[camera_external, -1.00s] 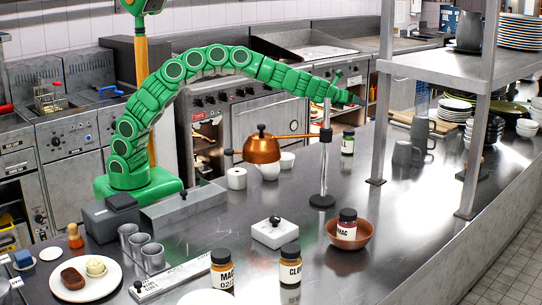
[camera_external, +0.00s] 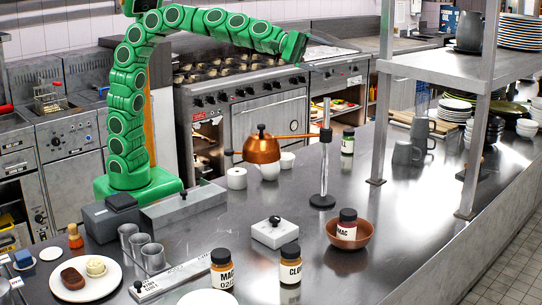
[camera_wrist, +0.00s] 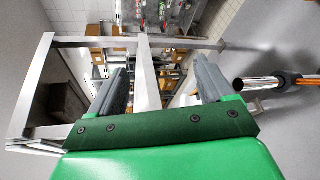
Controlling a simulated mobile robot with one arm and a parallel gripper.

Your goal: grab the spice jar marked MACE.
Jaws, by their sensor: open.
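A brown spice jar (camera_external: 223,270) with a dark lid stands upright at the front of the steel counter; its label starts with MAC, the rest turned out of sight. A second jar (camera_external: 347,225), its label also showing MAC with its start unclear, sits in a copper bowl (camera_external: 364,238). A jar labelled CLOV (camera_external: 290,264) stands between them. A green-filled jar (camera_external: 348,142) is farther back, its label too small to read. My gripper (camera_wrist: 158,90) is open and empty, its two dark fingers wide apart. In the external view it is high above the counter, far from the jars.
A clamp stand (camera_external: 323,170) and a copper kettle (camera_external: 262,147) stand mid-counter. A white box (camera_external: 275,233), metal cups (camera_external: 140,250) and a plate of food (camera_external: 87,280) are nearer. A steel shelf (camera_external: 440,72) rises at right. The counter right of the bowl is clear.

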